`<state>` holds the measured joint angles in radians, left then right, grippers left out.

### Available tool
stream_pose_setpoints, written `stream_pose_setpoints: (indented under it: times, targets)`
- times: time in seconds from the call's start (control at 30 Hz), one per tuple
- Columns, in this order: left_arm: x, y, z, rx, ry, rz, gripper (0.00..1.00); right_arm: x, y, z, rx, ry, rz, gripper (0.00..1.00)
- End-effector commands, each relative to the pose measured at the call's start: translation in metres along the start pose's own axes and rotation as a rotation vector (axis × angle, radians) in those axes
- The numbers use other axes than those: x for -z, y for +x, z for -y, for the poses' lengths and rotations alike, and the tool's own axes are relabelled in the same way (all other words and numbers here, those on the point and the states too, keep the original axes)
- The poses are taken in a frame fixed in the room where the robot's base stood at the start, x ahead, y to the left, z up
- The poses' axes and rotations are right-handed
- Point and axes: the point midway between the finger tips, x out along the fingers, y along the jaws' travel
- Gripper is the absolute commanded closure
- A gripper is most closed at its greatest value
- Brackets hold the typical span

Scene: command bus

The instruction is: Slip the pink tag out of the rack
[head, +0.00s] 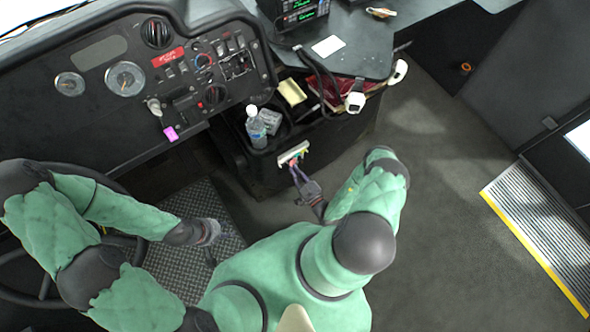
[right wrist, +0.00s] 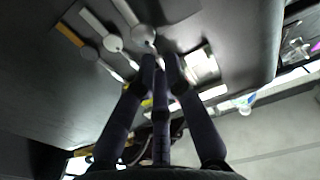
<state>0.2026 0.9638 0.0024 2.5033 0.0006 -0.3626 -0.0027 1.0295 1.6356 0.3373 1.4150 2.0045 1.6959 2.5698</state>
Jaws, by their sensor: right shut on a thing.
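The rack (head: 293,152) is a small pale strip on the front of the console, with small coloured pieces along it. My right gripper (head: 295,169) reaches up to it from below, its fingertips shut on a small pinkish tag at the rack's lower edge. In the right wrist view, the fingers of my right gripper (right wrist: 161,66) come together and hide most of the tag. I cannot tell whether the tag is still in the rack. My left gripper (head: 225,238) is low near the steering wheel, away from the rack; its jaw opening is unclear.
A water bottle (head: 256,128) stands in the console bin above the rack. Another pink tag-like piece (head: 171,133) hangs on the dashboard (head: 110,95). The floor (head: 440,215) to the right is clear.

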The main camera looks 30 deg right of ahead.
Motion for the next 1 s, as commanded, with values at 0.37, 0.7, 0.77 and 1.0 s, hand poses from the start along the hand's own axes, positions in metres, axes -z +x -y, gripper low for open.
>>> stream_pose_setpoints:
  times: [0.37,0.7,0.77,1.0]
  targets:
    - [0.0,0.0,0.0,0.0,0.0,0.0,0.6,0.0,-0.002,-0.001,-0.001,0.0,0.0,1.0]
    - [0.0,0.004,0.002,0.0,0.0,0.0,0.6,0.0,-0.022,-0.002,-0.002,0.0,0.001,1.0]
    - [0.0,0.005,0.002,0.0,0.0,0.0,0.6,0.001,-0.027,-0.002,-0.003,0.0,0.001,1.0]
    - [0.0,0.008,0.003,0.0,0.0,0.0,0.6,0.001,-0.043,-0.002,-0.003,0.0,0.001,1.0]
